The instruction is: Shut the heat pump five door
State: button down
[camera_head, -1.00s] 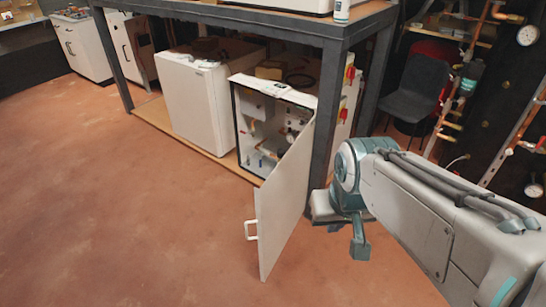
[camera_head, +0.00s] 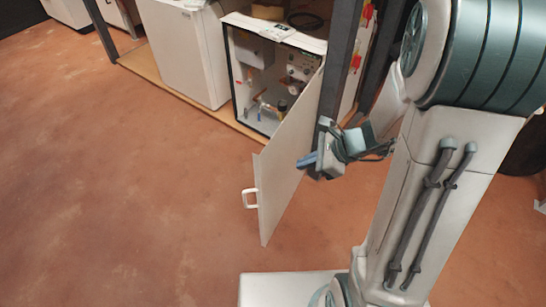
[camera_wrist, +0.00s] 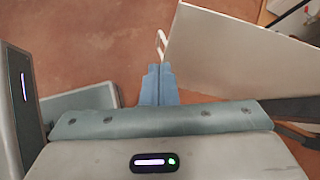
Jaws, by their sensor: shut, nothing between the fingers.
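The heat pump five door (camera_head: 283,172) is a white panel standing wide open, swung out from the white cabinet (camera_head: 238,100) in the head view. Its white handle (camera_head: 250,198) is on the near free edge. Fittings show inside the open cabinet. My gripper (camera_head: 303,162) is at the right of the door, near its outer face; contact cannot be told. In the wrist view my gripper (camera_wrist: 160,85) is shut and empty, its fingers pointing toward the handle (camera_wrist: 161,44). The door (camera_wrist: 235,55) fills the upper right there.
A dark table post (camera_head: 340,70) stands beside the cabinet's right side, close to my arm. Another white unit (camera_head: 185,50) stands to the left on the wooden base board (camera_head: 150,72). The red-brown floor (camera_head: 120,190) left of the door is clear.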

notch_tip(320, 180, down, 4)
jog(key=w+d+m+t, duration=0.1)
jog(key=w+d+m, duration=0.1)
jog(key=w+m, duration=0.15)
jog(key=b, duration=0.2)
send_near(265, 167)
notch_tip(265, 167, down, 4)
jog(key=a, duration=0.3)
jog(key=shift+w+a+m, duration=0.25)
jog(key=shift+w+a, duration=0.15)
jog(key=shift+w, duration=0.35)
jog(key=shift+a, duration=0.1)
